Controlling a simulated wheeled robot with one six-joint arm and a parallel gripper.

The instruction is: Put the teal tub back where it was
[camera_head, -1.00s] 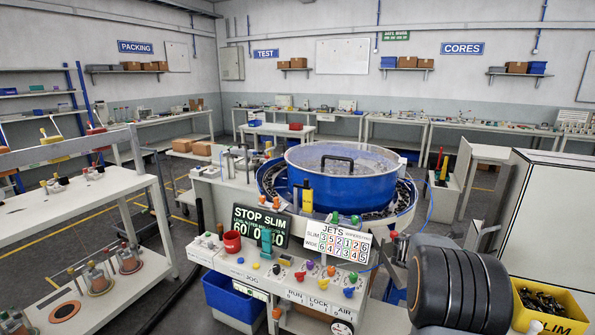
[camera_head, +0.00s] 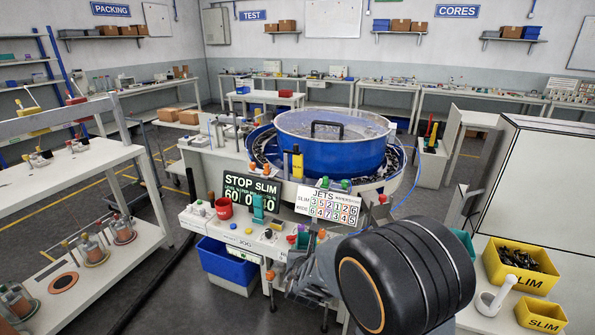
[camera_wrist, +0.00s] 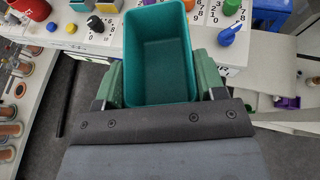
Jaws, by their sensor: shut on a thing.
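The teal tub (camera_wrist: 160,52) is upright, open-topped and empty in the wrist view. My gripper (camera_wrist: 160,88) is shut on it, with a green finger at each side of the tub. In the head view my gripper and wrist are in front of the right part of the white control panel (camera_head: 245,238), mostly hidden by my arm. A small teal patch shows there by the knobs; I cannot tell for sure that it is the tub.
A red cup (camera_head: 224,209) and coloured knobs stand on the panel. A blue bin (camera_head: 228,262) is below it. The large blue bowl (camera_head: 330,145) is behind. Two yellow bins, one with dark parts (camera_head: 520,262) and a smaller one (camera_head: 541,316), stand at right beside a white post (camera_head: 497,297).

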